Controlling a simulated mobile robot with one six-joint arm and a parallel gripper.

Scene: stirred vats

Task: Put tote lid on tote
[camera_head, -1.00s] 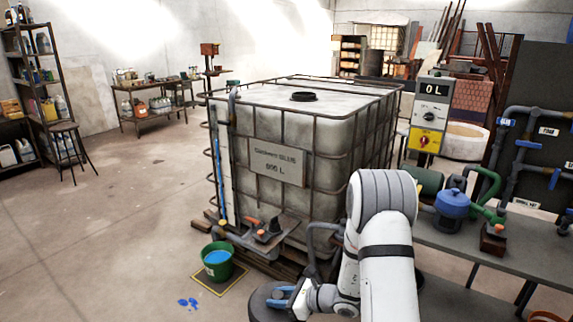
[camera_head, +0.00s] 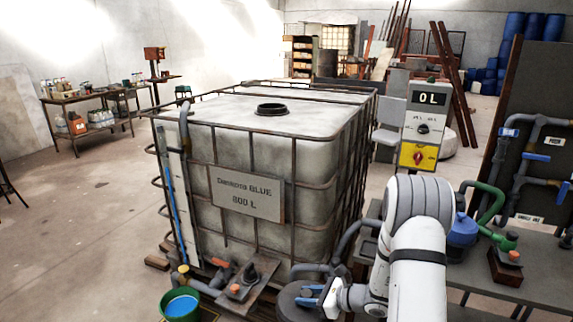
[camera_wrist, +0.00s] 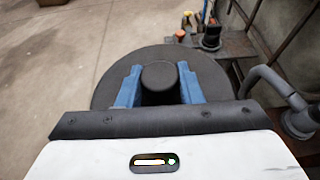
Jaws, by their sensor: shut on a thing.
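The tote (camera_head: 215,150) is a large pale container in a dark metal cage, with a plate that reads BLUE and 800 L. Its round dark-rimmed top opening (camera_head: 272,109) is uncovered. My gripper (camera_head: 312,296) is low in front of the tote's right front corner, well below its top. In the wrist view, the blue jaws of my gripper (camera_wrist: 160,76) are shut on the central knob of the tote lid (camera_wrist: 213,78), a wide dark round disc. The lid's near edge is hidden behind my wrist. The lid also shows in the head view (camera_head: 292,303), partly cut off.
A green bucket (camera_head: 180,306) with blue liquid stands at the tote's front left. A valve on a small shelf (camera_head: 265,275) juts from the tote's front. A bench (camera_head: 525,275) with pipes and a blue pump is at right. A control box (camera_head: 424,125) reads 0 L.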

